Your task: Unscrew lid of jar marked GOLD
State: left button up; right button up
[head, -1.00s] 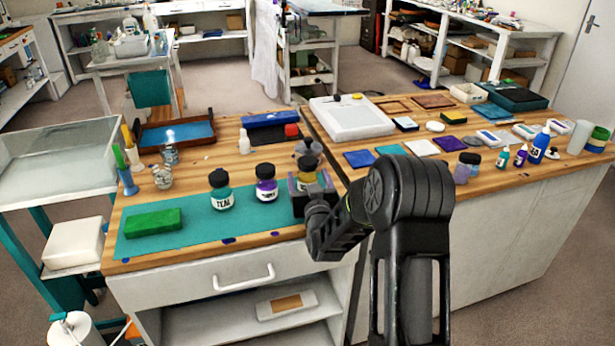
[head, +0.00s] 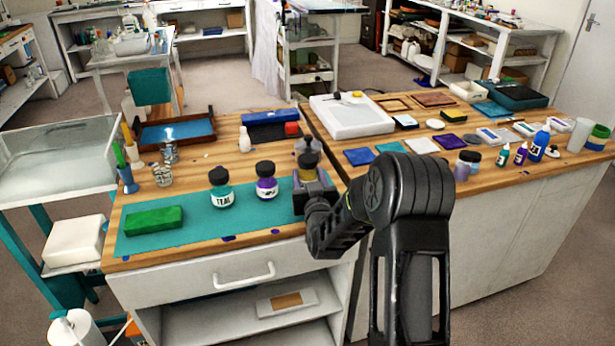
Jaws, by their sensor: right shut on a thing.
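The jar I take for GOLD (head: 308,173) stands at the right end of the teal mat (head: 180,240), with its black lid on top. A little gold colour shows below the lid; its label is hidden. My right gripper (head: 308,186) is shut on this jar from the near side, its fingers at the body below the lid. The jar marked TEAL (head: 221,197) and a purple jar (head: 266,189) stand upright to the left, both with black lids. My left gripper is not in view.
A green block (head: 153,220) lies at the mat's left. A white slab (head: 350,117) and colour tiles lie to the right.

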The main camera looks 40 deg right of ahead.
grip_shut()
notch_tip(320, 180, up, 10)
jog(key=shift+r, duration=0.1)
dwell(0.6)
dwell(0.4)
jog(key=shift+o, duration=0.8)
grip_release()
grip_shut()
